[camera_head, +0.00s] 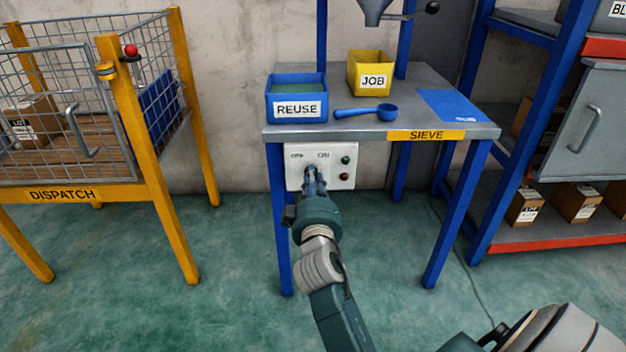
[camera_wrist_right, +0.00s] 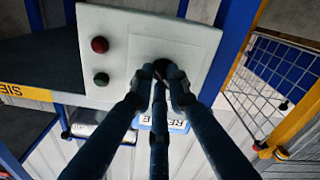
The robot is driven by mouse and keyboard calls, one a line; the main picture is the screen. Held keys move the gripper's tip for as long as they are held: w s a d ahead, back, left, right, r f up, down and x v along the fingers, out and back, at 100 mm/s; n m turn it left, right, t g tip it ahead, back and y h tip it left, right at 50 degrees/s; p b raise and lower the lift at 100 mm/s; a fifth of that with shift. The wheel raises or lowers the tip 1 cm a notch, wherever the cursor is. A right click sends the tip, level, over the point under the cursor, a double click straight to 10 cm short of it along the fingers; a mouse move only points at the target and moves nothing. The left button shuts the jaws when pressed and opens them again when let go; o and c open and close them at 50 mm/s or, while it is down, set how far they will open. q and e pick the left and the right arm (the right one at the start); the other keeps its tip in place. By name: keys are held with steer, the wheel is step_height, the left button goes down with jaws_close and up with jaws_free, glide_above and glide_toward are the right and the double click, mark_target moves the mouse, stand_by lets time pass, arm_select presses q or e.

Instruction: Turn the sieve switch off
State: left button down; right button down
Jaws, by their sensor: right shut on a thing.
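The sieve switch panel (camera_head: 294,177) is a white box under the front left of the grey SIEVE table (camera_head: 437,117). It carries a green button or lamp (camera_head: 346,160) above a red one (camera_head: 344,176), and two small dark labels that are hard to read. My right gripper (camera_head: 313,177) is at the panel's left half, its fingers closed around the switch knob. In the right wrist view the panel (camera_wrist_right: 118,43) shows upside down, with the fingertips (camera_wrist_right: 161,72) meeting at the dark knob. The fingers mostly hide the knob, so its angle cannot be told.
On the table stand a blue REUSE bin (camera_head: 297,85), a yellow JOB bin (camera_head: 387,70), a blue scoop (camera_head: 366,111) and a blue sheet (camera_head: 450,105). A yellow-framed DISPATCH cage (camera_head: 150,190) is at left. A shelf rack (camera_head: 545,230) is at right.

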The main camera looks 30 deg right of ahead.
steer(key=shift+f, duration=0.15)
steer(key=c, duration=1.7)
jaws_free()
step_height(320, 180, up, 10)
steer(key=shift+f, duration=0.1)
steer(key=shift+r, duration=0.2)
